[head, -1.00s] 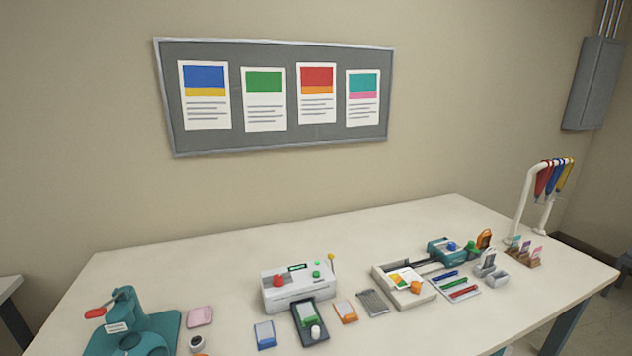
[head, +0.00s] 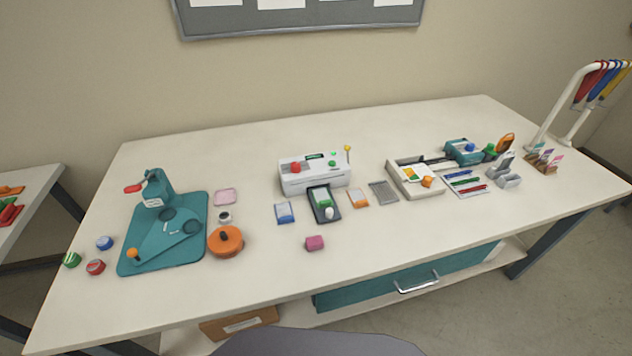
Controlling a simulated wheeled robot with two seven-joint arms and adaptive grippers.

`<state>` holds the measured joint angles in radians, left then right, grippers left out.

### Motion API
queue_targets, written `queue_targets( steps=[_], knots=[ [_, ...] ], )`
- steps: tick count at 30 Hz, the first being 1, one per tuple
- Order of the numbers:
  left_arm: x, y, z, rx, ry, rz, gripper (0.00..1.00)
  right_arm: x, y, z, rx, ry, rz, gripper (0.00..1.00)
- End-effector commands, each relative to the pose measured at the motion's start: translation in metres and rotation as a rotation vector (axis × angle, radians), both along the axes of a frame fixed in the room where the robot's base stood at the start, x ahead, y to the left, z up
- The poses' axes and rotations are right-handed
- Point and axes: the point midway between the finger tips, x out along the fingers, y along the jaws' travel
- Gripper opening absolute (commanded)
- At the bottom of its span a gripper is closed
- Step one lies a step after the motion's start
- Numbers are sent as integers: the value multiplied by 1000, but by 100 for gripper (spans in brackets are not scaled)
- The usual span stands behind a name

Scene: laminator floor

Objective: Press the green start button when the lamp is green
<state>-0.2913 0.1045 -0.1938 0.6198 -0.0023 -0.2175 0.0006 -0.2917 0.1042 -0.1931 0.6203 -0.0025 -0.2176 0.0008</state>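The white laminator (head: 313,182) stands on the table near the middle of the head view. A red button (head: 295,168) is on its left top. A small dark display with green marks (head: 315,156) is at its back edge. Two small green spots are on its right side: a front one (head: 333,163) and a back one (head: 333,154). They look like the start button and the lamp, but they are too small to tell which is lit. A dark tray with a green-and-white piece (head: 323,201) lies in front. Neither gripper is in view.
A teal press (head: 160,235) and an orange round tool (head: 226,241) stand left. The front table strip is mostly clear.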

Motion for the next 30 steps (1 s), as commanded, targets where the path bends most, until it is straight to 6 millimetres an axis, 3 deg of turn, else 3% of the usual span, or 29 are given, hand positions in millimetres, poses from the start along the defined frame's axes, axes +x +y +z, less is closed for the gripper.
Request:
queue_targets(
  steps=[10, 15, 30],
  knots=[
    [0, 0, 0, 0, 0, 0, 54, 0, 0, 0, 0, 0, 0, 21],
    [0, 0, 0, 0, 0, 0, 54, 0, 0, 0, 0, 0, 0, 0],
    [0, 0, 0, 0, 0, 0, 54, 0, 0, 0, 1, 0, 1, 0]
  ],
)
